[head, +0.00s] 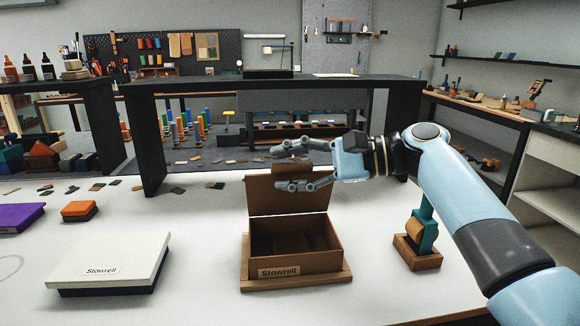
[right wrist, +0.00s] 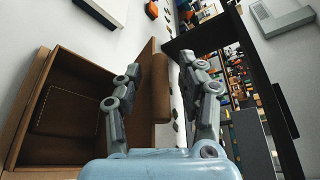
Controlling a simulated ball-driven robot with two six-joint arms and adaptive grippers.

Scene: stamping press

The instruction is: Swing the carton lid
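In the right wrist view the gripper (right wrist: 162,88) is open, and the lid's flap (right wrist: 162,90) lies between the spread fingers, nearer the left one. I cannot tell whether a finger touches it. My left gripper is not in view.
A white flat Stowrell box (head: 110,260) lies left of the carton, with an orange block (head: 79,210) and a purple box (head: 18,217) farther left. A teal stamp on a wooden block (head: 416,252) stands to the right. A dark shelf (head: 270,84) spans behind.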

